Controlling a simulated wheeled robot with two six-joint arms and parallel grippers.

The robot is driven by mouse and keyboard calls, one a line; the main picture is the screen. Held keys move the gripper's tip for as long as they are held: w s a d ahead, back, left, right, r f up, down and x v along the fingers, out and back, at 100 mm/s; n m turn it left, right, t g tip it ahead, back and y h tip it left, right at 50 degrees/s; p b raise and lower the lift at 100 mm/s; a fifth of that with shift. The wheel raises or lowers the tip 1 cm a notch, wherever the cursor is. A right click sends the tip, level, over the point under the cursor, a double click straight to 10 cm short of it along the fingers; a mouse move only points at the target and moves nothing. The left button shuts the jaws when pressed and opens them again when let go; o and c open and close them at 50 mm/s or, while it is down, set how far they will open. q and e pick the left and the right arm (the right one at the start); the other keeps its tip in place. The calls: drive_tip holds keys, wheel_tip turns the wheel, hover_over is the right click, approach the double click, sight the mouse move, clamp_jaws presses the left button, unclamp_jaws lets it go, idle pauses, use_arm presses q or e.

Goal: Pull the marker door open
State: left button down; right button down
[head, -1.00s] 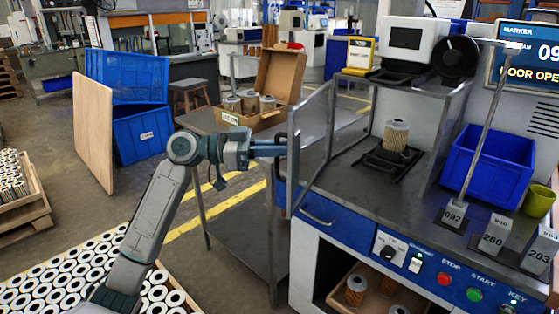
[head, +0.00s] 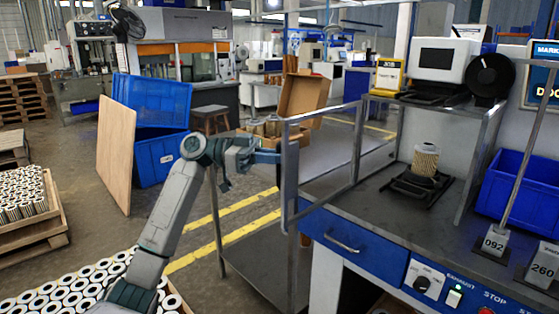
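The marker door (head: 325,181) is a clear panel in a grey metal frame. It stands swung out from the front of the marker bench, with its free edge toward the left. A vertical handle (head: 284,185) runs along that free edge. My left gripper (head: 272,157) reaches in from the left, with its blue fingers at the upper part of the handle. The fingers appear closed on it, though their tips are partly hidden. A filter cartridge (head: 426,160) stands upright on a black fixture (head: 413,187) inside the marker. My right gripper is out of view.
A grey side table (head: 258,262) with a cardboard box (head: 302,96) stands behind the door. A crate of cartridges (head: 75,290) is at the lower left. A blue bin (head: 515,190) and number-marked blocks (head: 494,241) are at right. The floor left of the door shows open space.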

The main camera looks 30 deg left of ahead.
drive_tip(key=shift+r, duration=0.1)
use_arm(q)
drive_tip(key=c, duration=1.9)
unclamp_jaws()
drive_tip(key=shift+w+f, duration=0.1)
drive_tip(key=shift+w, duration=0.1)
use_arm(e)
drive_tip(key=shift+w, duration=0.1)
use_arm(q)
drive_tip(key=shift+s, duration=0.1)
